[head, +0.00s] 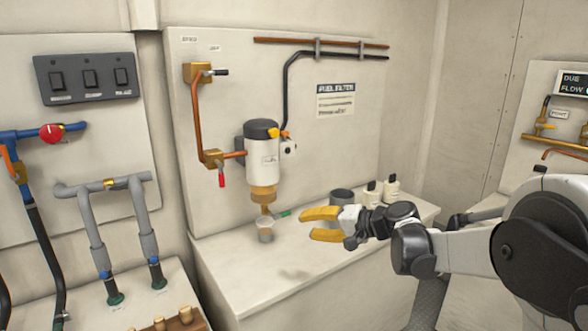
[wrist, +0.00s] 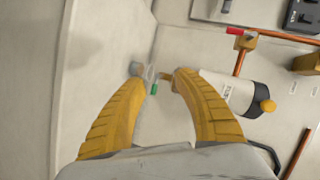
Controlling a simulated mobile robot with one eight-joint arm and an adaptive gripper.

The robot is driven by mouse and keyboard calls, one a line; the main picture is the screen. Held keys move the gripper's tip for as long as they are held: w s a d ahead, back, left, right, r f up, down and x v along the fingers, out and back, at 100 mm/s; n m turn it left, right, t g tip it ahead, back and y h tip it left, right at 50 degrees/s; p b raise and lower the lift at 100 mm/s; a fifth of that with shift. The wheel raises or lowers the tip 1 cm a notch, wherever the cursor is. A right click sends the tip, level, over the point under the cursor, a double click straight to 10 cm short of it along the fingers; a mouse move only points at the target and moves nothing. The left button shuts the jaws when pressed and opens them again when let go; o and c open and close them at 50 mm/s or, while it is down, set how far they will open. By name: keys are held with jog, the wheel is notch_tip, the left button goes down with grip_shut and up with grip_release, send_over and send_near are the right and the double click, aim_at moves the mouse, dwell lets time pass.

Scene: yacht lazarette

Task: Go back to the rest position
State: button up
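My gripper (head: 307,225) is held out over the white bench, its two yellow fingers spread apart with nothing between them. In the wrist view, my gripper (wrist: 158,77) also shows open and empty. The fuel filter (head: 262,152), white with a black top and a brass lower end, hangs on the wall panel to the left of the fingers. A small clear cup (head: 265,231) stands on the bench below it, apart from my fingers. A green handle (head: 285,213) sticks out beside the cup; it also shows beyond the fingertips in the wrist view (wrist: 154,89).
A grey container (head: 342,198) and white bottles (head: 391,187) stand at the back of the bench (head: 300,290), near my arm. Copper and black pipes run along the panel. A red-handled valve (head: 52,133) and grey hoses are at left. The bench front is clear.

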jog(key=s+d+f+n+h, duration=0.1)
jog(key=s+d+h, duration=0.2)
jog(key=s, duration=0.8)
jog(key=s+d+f+n+h, duration=0.1)
jog(key=s+d+h, duration=0.3)
jog(key=s, duration=0.8)
jog(key=s+d+f+n+g+h, duration=0.1)
jog(key=s+d+f+h, duration=0.2)
jog(key=s+d, duration=0.4)
jog(key=s+h, duration=0.1)
jog(key=s, duration=0.4)
jog(key=shift+n, duration=0.3)
jog(key=shift+s, duration=0.1)
